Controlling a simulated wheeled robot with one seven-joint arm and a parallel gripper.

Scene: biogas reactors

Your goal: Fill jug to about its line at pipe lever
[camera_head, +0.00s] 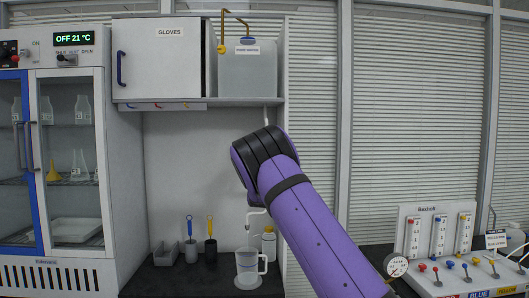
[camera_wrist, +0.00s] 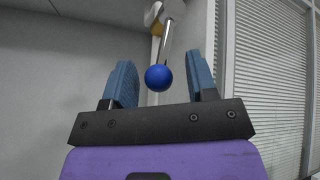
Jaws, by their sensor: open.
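A clear jug (camera_head: 247,265) with a handle on its right stands upright on a pale round base at the back of the dark counter. A white pipe spout (camera_head: 254,212) ends above it. Markings and water level inside the jug are too small to tell. In the wrist view, a lever with a blue ball knob (camera_wrist: 158,78) on a silver rod (camera_wrist: 166,42) comes down from a pale pipe fitting. My gripper (camera_wrist: 160,62) is open, its blue pads on either side of the knob, with gaps showing on both sides. In the head view my purple arm hides the gripper and lever.
Two brushes in holders (camera_head: 210,246) and a grey tray (camera_head: 166,253) stand to the left. A shelf (camera_head: 240,102) holds a water tank (camera_head: 247,73) above. A lever panel (camera_head: 437,232) is at right.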

